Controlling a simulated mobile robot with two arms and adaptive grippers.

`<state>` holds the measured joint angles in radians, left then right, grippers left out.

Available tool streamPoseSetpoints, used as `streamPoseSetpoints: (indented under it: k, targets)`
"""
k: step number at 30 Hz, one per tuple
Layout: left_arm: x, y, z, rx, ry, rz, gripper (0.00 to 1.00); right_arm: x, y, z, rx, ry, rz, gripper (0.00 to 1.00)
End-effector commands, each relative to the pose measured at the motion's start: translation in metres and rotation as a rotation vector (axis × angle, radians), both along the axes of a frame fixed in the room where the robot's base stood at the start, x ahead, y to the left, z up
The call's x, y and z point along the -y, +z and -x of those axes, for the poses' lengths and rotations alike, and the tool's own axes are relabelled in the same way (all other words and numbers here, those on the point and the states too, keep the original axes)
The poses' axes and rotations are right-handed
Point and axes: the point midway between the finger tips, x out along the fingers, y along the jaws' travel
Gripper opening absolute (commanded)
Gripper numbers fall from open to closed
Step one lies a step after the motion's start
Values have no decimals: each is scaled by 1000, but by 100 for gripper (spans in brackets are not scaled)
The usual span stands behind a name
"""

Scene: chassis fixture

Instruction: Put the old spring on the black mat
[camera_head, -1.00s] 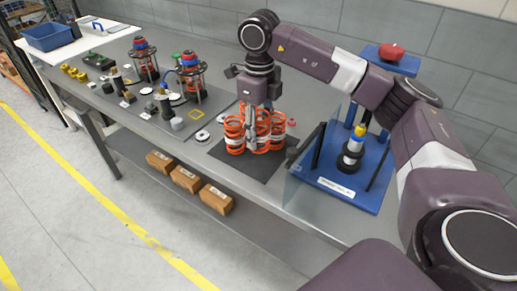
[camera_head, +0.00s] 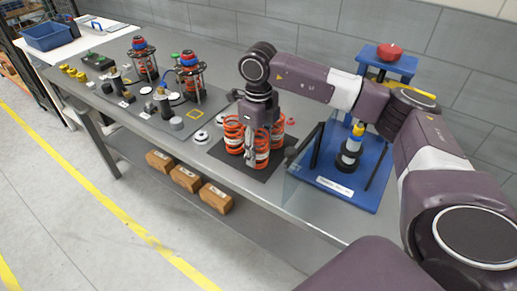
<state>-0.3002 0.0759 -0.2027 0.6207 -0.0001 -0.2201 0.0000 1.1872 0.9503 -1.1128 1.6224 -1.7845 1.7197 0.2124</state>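Several orange coil springs stand close together on the black mat (camera_head: 268,172), among them a left spring (camera_head: 233,133) and a right spring (camera_head: 278,133). My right gripper (camera_head: 253,152) points straight down between them, its fingers around the front spring (camera_head: 263,154). This spring is upright, low over or on the mat's middle; whether its base touches is unclear. The fingers partly hide it. Which spring is the old one does not show by colour. My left gripper is out of view.
A blue press stand (camera_head: 372,180) with a clear panel and a black-and-white strut (camera_head: 350,150) stands right of the mat. A blue bin (camera_head: 47,36) is far left.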

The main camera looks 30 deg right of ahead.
Motion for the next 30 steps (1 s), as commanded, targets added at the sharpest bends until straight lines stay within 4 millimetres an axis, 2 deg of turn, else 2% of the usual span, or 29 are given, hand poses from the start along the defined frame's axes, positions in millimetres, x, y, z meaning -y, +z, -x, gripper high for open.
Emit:
streamPoseSetpoints:
  k: [8,12,17,24,30]
  targets:
    - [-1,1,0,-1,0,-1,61,0,1,0,0,0,0,49]
    - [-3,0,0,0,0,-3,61,0,10,-1,3,0,-1,49]
    - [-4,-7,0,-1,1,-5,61,-1,39,-2,5,0,-1,49]
    - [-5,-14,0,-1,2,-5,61,-1,91,-2,5,0,-1,49]
    - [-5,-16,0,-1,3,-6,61,0,117,-1,2,0,-1,49]
